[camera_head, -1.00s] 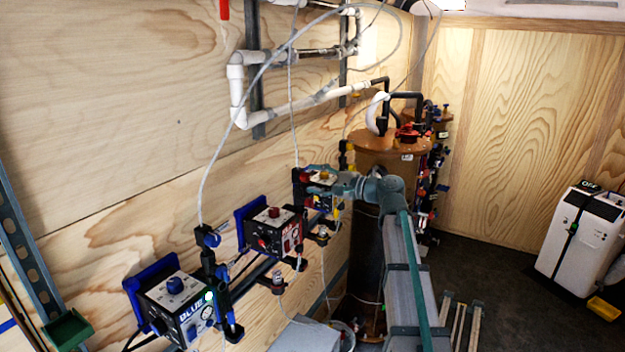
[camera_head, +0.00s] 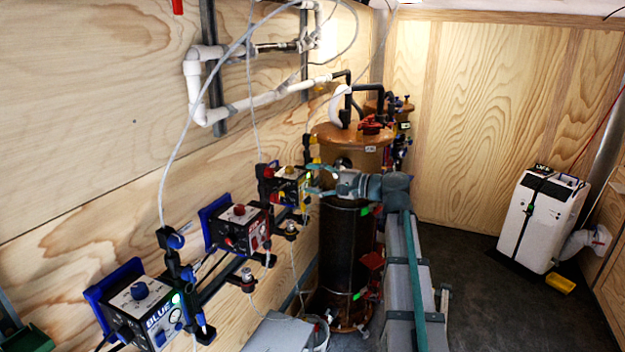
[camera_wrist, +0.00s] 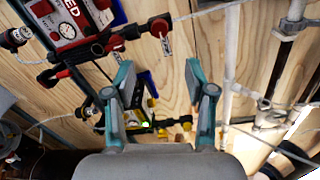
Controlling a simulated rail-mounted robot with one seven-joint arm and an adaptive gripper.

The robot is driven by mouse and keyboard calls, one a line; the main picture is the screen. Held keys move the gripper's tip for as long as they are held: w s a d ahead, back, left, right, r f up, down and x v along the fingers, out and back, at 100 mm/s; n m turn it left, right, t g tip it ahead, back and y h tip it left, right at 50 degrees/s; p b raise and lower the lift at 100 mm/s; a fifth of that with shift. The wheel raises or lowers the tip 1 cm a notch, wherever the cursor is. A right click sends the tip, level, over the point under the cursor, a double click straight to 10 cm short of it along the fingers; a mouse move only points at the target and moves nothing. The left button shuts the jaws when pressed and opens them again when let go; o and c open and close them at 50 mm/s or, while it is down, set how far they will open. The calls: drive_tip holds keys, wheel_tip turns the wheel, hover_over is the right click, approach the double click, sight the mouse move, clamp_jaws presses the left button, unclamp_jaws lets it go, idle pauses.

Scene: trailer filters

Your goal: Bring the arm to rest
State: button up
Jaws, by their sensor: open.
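My arm (camera_head: 405,270) reaches up from the lower right in the head view, with its wrist bent left toward the wooden wall. My gripper (camera_head: 318,181) is in front of the brown tank and just right of a yellow-faced control box (camera_head: 290,190). In the wrist view my gripper (camera_wrist: 157,82) shows two teal fingers spread wide apart with nothing held between them. Wall and dark fittings with yellow parts (camera_wrist: 160,124) show beyond the gap. I cannot tell how far the fingertips are from the box.
A red-labelled box (camera_head: 240,230) and a blue-labelled box (camera_head: 145,312) are mounted along the left wall. The tall brown tank (camera_head: 345,245) stands behind my gripper. White pipes (camera_head: 265,100) run above. A white wheeled machine (camera_head: 540,220) stands right; dark floor (camera_head: 470,270) lies open before it.

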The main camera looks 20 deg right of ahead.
wheel_tip(320, 180, down, 24)
drive_tip(key=s+n+g+h, duration=0.3)
drive_tip(key=h, duration=0.3)
drive_tip(key=s+a+f+n+g+h, duration=0.1)
drive_tip(key=s+a+f+g, duration=0.3)
drive_tip(key=f, duration=0.8)
drive_tip(key=s+d+f+n+g+h, duration=0.1)
drive_tip(key=s+f, duration=0.6)
drive_tip(key=f, duration=0.4)
drive_tip(key=s+a+f+n+g+h, duration=0.3)
drive_tip(key=s+f+g, duration=0.2)
drive_tip(key=s+f, duration=1.05)
drive_tip(key=s+a+f+n+g+h, duration=0.1)
drive_tip(key=s+f, duration=0.4)
drive_tip(key=s, duration=0.7)
drive_tip(key=s+a+f+n+g+h, duration=0.1)
drive_tip(key=s+a+f+n+g, duration=0.1)
drive_tip(key=s, duration=1.1)
wheel_tip(320, 180, down, 3)
drive_tip(key=shift+a+r+g, duration=0.1)
drive_tip(key=shift+a+g, duration=0.6)
drive_tip(key=shift+g, duration=0.5)
drive_tip(key=shift+w, duration=0.1)
